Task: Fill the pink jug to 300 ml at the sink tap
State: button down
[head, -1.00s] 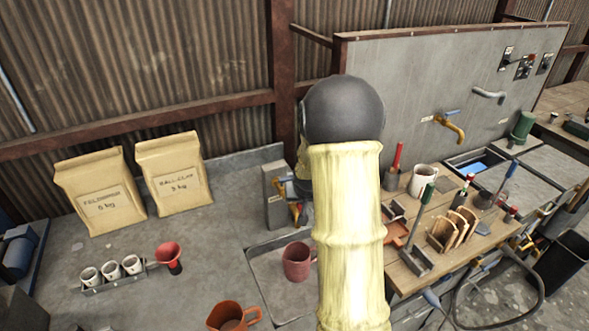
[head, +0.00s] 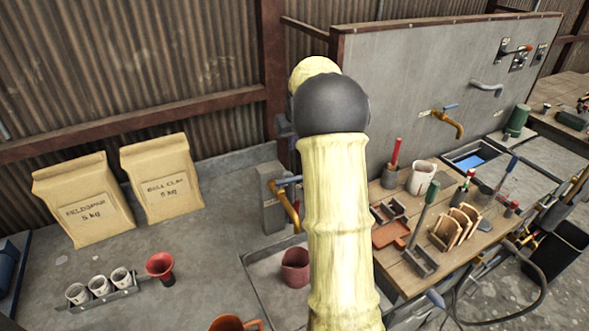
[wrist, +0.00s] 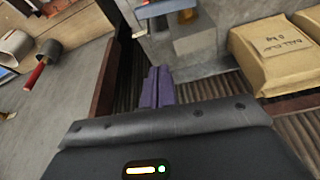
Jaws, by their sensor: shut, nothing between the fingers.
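The pink jug (head: 295,268) stands in the sink basin (head: 262,268) in the head view, partly hidden by my arm. Its fill level and any marks cannot be made out. The sink tap (head: 287,203), brass with a blue handle, sticks out from a grey post just behind and above the jug. My gripper is hidden behind my arm in the head view. In the wrist view my gripper (wrist: 156,82) shows as two purple fingers pressed together, empty, up by the corrugated wall and apart from the jug and tap.
An orange mug (head: 228,323) stands at the front edge. Left are two paper bags (head: 160,180), a rack of small cups (head: 100,287) and a red funnel (head: 161,267). Right is a wooden bench (head: 395,238) crowded with tools and a white mug (head: 422,178). Another brass tap (head: 447,122) is on the panel.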

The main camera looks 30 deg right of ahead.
notch_tip(320, 180, down, 10)
jog(key=p, duration=0.5)
jog(key=shift+s+r+p, duration=0.25)
jog(key=shift+s+p, duration=0.1)
jog(key=shift+p, duration=0.05)
